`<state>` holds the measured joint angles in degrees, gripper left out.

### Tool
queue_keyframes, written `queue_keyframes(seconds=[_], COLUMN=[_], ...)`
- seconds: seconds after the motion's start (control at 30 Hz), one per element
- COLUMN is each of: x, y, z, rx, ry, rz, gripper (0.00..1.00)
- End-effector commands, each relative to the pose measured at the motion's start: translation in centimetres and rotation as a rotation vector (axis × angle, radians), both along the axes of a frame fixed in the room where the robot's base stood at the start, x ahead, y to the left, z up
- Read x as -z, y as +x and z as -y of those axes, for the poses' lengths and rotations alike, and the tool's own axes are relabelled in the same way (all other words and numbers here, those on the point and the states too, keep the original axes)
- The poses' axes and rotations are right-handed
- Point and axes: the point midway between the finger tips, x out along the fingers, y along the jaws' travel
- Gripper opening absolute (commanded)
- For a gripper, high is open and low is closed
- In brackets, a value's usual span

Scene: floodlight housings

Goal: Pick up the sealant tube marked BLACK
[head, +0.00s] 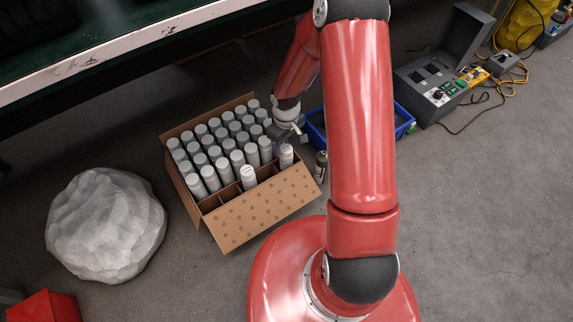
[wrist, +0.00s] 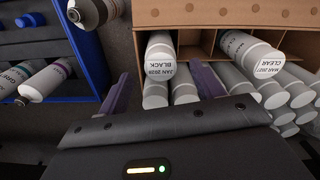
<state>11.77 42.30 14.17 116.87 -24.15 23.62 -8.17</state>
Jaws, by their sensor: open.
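The tube marked BLACK (wrist: 160,48) stands in a front compartment of the cardboard box, its white end cap labelled "JAN 2028 BLACK" facing the wrist camera. In the head view it appears to be the front-row tube (head: 286,157) nearest the blue crate, its label unreadable there. My gripper (wrist: 162,82) is open and empty, its two purple fingers to either side of the tube's cap in the wrist picture. Whether they reach down beside the tube I cannot tell. In the head view my gripper (head: 289,132) is just above that tube, partly hidden by my arm.
The cardboard box (head: 262,217) holds many similar tubes; one marked CLEAR (wrist: 268,66) stands in the same front row. A loose tube (head: 320,167) stands outside the box beside a blue crate (head: 403,119) holding more tubes. A pale rock-like lump (head: 105,225) lies left.

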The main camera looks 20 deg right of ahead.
Motion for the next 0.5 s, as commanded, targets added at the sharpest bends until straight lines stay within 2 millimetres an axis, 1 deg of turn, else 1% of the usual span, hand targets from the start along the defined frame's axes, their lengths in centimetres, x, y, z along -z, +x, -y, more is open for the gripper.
queue_keyframes(seconds=[0.03, 0.17, 0.3, 0.4, 0.5], x=[0.6, 1.8, 4.0, 5.2, 5.5], y=[0.0, -0.2, -0.4, -0.3, -0.3], z=[0.0, 0.0, -0.1, 0.0, 0.0], rx=[-0.001, 0.0, -0.001, 0.0, 0.001], ry=[0.0, -0.001, -0.001, 0.0, -0.001], rz=[0.0, -0.002, -0.003, -0.001, 0.0], gripper=[0.67, 0.67, 0.67, 0.67, 0.67])
